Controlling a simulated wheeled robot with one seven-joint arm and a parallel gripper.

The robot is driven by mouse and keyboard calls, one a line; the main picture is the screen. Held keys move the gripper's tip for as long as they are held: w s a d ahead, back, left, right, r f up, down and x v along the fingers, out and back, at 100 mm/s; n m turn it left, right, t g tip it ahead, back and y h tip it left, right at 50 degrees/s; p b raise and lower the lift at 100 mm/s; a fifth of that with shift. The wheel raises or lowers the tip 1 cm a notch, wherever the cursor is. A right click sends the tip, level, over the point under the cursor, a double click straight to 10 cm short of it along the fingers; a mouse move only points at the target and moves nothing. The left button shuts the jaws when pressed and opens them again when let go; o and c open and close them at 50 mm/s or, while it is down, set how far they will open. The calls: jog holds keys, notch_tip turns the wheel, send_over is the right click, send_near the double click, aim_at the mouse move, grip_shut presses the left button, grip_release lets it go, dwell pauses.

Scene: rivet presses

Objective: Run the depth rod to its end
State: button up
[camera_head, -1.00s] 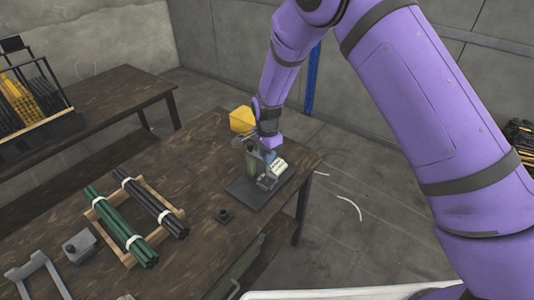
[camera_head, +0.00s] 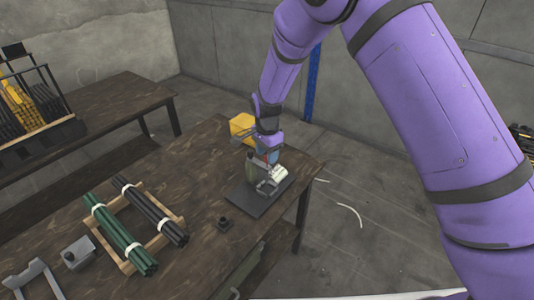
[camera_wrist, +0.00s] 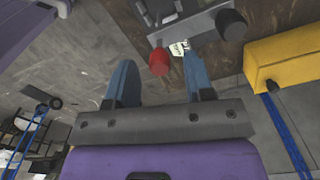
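The press (camera_head: 252,168) stands on a dark base plate (camera_head: 262,203) at the near right corner of the wooden table. In the wrist view its grey metal body (camera_wrist: 195,22) lies at the top, with a red knob (camera_wrist: 159,62) and a black knob (camera_wrist: 232,25). I cannot tell for sure which part is the depth rod. My gripper (camera_wrist: 158,66) is open, its two blue fingers spread on either side of the red knob, with gaps visible. In the head view my gripper (camera_head: 269,154) is just above the press and hides part of it.
A yellow box (camera_head: 242,126) is behind the press. A small black part (camera_head: 224,224) lies in front of the base plate. A wooden rack (camera_head: 172,213) with green and black rods is left, near a grey block (camera_head: 79,252). Open floor lies right of the table.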

notch_tip(320, 180, up, 11)
dwell(0.6)
jog(key=shift+f, duration=0.1)
jog(key=s+d+r+n+t, duration=0.1)
jog(key=s+d+r+n, duration=0.1)
jog(key=s+d+r, duration=0.35)
jog(key=s+d+r+n+y, duration=0.1)
jog(key=s+d+r, duration=0.1)
jog(key=d+r, duration=0.55)
jog(key=s+d+r+n+t, duration=0.1)
jog(key=s+d+r+n, duration=0.1)
jog(key=s+d+r, duration=0.45)
jog(key=s+d+r+n+t, duration=0.1)
jog(key=s+d+r+n, duration=0.1)
jog(key=s, duration=0.5)
jog(key=s+d+r+n+t, duration=0.1)
jog(key=s+d+r, duration=0.1)
jog(key=s+d, duration=0.2)
jog(key=s+d+r+n+t+h, duration=0.1)
jog(key=s+d, duration=0.3)
jog(key=s, duration=0.5)
jog(key=shift+s+r+n, duration=0.4)
jog(key=shift+r+n, duration=0.15)
jog(key=shift+n, duration=0.25)
